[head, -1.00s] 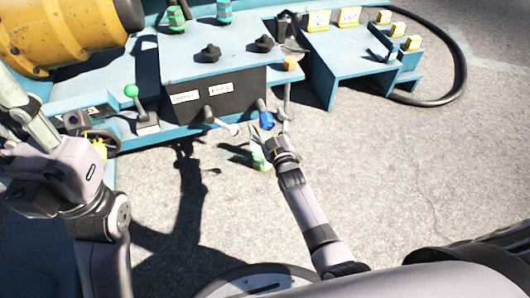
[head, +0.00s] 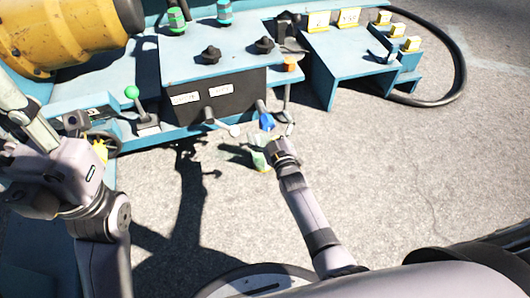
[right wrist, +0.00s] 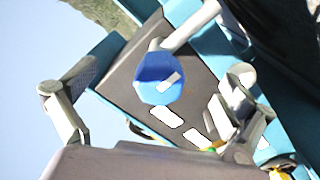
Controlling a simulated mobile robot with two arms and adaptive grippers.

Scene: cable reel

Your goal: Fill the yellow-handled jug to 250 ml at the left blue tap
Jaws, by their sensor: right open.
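A blue tap handle (head: 267,122) sticks out at the front of the dark panel in the head view. It also shows in the right wrist view (right wrist: 160,78), between my fingertips. My right gripper (head: 280,142) is open and close to this handle; contact cannot be told. A pale, clear-looking container with green and yellow (head: 259,160), perhaps the jug, shows just below and left of the right gripper, partly hidden by it. Its level and handle cannot be read. My left gripper (head: 75,140) is at the left edge, its fingers unclear, near a small yellow part (head: 100,151).
The dark panel (head: 213,96) has two white labels. A green-knobbed lever (head: 132,93) stands farther left, and a yellow drum (head: 70,35) behind. The paved ground (head: 390,190) at right is clear.

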